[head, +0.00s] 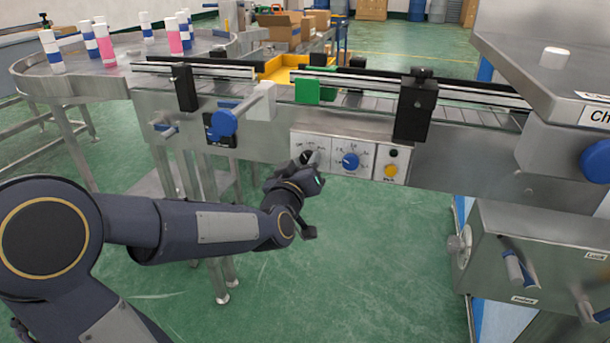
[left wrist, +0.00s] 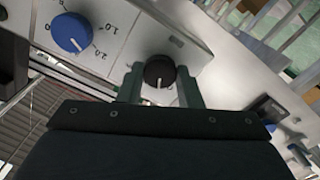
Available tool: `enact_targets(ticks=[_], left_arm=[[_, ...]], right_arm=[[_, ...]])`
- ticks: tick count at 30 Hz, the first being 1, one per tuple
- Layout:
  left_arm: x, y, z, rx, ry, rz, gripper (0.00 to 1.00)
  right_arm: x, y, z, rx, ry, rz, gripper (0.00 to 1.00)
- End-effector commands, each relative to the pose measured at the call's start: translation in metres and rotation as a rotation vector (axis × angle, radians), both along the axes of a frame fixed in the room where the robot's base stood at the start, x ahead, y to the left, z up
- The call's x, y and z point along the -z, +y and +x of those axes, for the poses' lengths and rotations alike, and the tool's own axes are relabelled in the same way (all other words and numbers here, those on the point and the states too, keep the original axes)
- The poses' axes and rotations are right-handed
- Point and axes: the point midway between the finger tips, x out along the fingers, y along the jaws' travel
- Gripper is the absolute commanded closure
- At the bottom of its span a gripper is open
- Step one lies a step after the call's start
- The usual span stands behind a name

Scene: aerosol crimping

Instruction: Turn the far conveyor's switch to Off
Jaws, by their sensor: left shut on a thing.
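The conveyor's switch is a black knob (head: 307,157) at the left end of the white control panel (head: 330,163). In the left wrist view the black switch knob (left wrist: 159,70) sits between my two greenish fingers, with a white pointer line on its face. My left gripper (head: 304,168) is shut on this knob; the wrist view shows the gripper (left wrist: 160,88) from behind. The small lettering around the switch is too small to read. My right gripper is in neither view.
A blue dial (head: 350,161) is right of the switch, then a yellow button (head: 390,171). A blue knob (head: 223,122) juts out at the left. Cans (head: 103,45) stand on the round table (head: 90,85). The floor below the panel is clear.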

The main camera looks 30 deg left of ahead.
Motion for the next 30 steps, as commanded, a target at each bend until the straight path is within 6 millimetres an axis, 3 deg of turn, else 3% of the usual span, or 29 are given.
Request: enact_targets(ticks=[3, 12, 30], left_arm=[[0.004, 0.0, 0.0, 0.001, -0.026, -0.098, 0.91], [0.002, 0.0, 0.0, 0.002, -0.071, -0.292, 0.91], [0.0, 0.0, 0.0, 0.0, -0.094, -0.402, 0.91]], right_arm=[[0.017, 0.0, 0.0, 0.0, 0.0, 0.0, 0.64], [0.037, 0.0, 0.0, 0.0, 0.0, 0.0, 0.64], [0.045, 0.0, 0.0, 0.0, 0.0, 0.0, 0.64]])
